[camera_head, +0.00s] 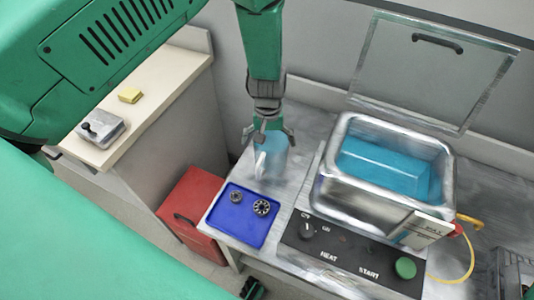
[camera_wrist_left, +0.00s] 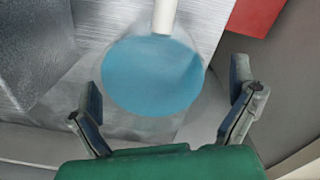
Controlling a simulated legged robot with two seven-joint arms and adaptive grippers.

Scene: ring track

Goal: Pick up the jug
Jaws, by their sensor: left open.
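The jug (camera_head: 271,160) is clear with blue liquid and a pale handle, standing on the grey metal bench left of the bath. In the left wrist view I look down on the jug (camera_wrist_left: 150,75), its round blue surface between my fingers and its handle pointing away at the top. My left gripper (camera_head: 268,134) is above the jug in the head view, pointing down, fingers spread at its rim. In the left wrist view the left gripper (camera_wrist_left: 163,115) is open, one finger on each side of the jug. I cannot tell whether they touch it.
A blue tray (camera_head: 222,236) with small dark gear-like parts lies in front of the jug. A steel bath (camera_head: 335,195) of blue liquid stands right, its clear lid (camera_head: 430,70) raised. A red box (camera_head: 190,205) sits lower left, beside a counter (camera_head: 165,105).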

